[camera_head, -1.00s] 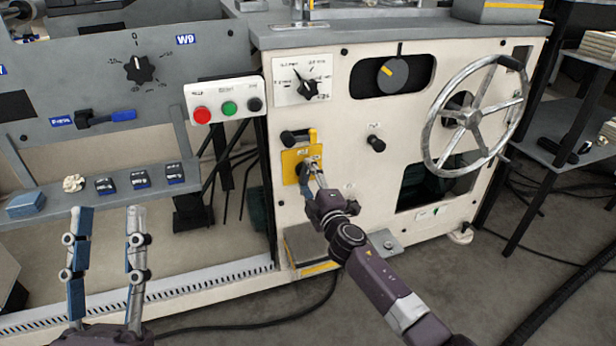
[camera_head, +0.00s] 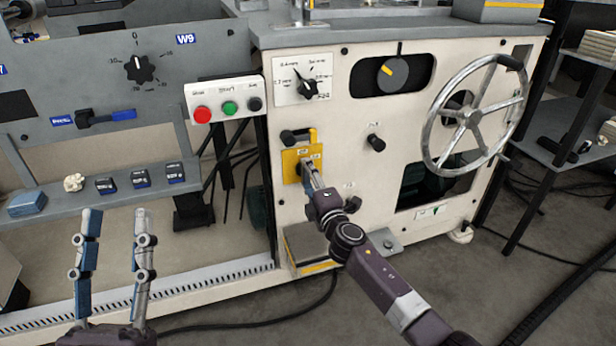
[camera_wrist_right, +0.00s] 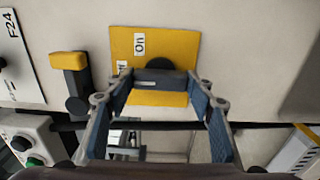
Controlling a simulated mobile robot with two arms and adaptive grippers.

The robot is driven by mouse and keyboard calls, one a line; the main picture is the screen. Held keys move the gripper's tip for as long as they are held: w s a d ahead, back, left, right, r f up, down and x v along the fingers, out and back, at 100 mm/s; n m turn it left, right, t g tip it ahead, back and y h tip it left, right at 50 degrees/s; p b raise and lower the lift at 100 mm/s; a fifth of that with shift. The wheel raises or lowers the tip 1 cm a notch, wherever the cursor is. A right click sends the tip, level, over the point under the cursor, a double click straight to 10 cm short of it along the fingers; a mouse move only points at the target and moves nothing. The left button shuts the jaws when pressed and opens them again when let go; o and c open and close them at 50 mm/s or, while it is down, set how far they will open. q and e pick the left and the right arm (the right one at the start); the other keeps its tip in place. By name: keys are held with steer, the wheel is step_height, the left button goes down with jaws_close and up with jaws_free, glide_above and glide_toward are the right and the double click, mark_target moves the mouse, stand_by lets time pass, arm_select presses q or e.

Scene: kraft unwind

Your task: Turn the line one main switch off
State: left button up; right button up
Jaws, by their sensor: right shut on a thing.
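The main switch is on a yellow plate (camera_head: 290,158) on the cream machine front. In the right wrist view, the yellow plate (camera_wrist_right: 180,45) carries an "On" label and a second label, partly hidden. The dark switch handle (camera_wrist_right: 160,77) lies crosswise in that view. My right gripper (camera_head: 308,172) is at the plate; its fingertips (camera_wrist_right: 160,84) are shut on the handle from both sides. In the head view the fingers hide most of the handle. My left gripper (camera_head: 116,214) is open and empty at the lower left, away from the machine front.
A yellow-tipped lever (camera_wrist_right: 68,62) stands close beside the plate. A box with red, green and black buttons (camera_head: 229,108) is up to the left. A large handwheel (camera_head: 470,115) is to the right. A small yellow-edged step (camera_head: 308,248) is below.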

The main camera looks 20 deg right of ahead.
steer(key=o, duration=1.1)
steer(key=shift+o, duration=0.3)
steer(key=s, duration=1.2)
steer(key=shift+d, duration=0.2)
steer(key=shift+a, duration=0.1)
